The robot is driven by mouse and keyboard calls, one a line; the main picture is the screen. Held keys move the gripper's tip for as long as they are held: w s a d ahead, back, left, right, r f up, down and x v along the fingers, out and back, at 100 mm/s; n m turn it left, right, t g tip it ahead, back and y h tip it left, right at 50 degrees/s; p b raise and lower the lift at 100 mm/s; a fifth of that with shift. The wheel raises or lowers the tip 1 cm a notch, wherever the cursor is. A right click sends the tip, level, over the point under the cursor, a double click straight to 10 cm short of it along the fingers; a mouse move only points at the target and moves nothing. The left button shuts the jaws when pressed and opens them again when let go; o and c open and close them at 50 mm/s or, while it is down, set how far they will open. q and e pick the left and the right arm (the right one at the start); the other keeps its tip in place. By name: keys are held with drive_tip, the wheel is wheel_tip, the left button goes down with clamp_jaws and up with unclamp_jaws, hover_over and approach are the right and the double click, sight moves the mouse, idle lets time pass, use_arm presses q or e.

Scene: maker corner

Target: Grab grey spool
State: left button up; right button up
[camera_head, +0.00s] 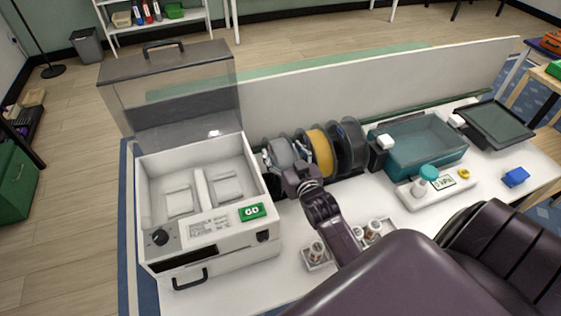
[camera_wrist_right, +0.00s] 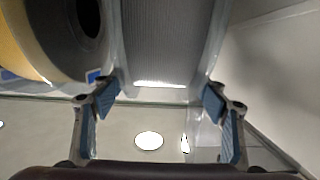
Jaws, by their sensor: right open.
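The grey spool (camera_head: 279,152) stands on edge at the left end of a row of spools, just right of the white machine. My right gripper (camera_head: 292,170) is at the near side of it in the head view and covers part of it. In the right wrist view the grey spool (camera_wrist_right: 168,42) fills the upper middle, between and beyond the two blue-padded fingers of the right gripper (camera_wrist_right: 160,98). The fingers are open, one toward each side of the spool. I cannot tell whether they touch its rims. My left gripper is not in view.
A yellow spool (camera_head: 320,152) and a dark spool (camera_head: 351,142) stand close on the right of the grey one. The white machine (camera_head: 205,243) with its raised clear lid is close on the left. Small jars (camera_head: 317,252) stand near my forearm. A teal bin (camera_head: 425,150) is farther right.

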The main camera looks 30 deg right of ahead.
drive_tip(key=shift+w+d+f, duration=0.1)
drive_tip(key=shift+w, duration=0.55)
drive_tip(key=shift+w+d+f, duration=0.15)
drive_tip(key=shift+w+f, duration=0.05)
drive_tip(key=shift+w, duration=0.25)
drive_tip(key=c, duration=0.9)
clamp_jaws()
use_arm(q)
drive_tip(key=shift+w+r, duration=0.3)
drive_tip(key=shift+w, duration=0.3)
use_arm(e)
drive_tip(key=shift+r, duration=0.3)
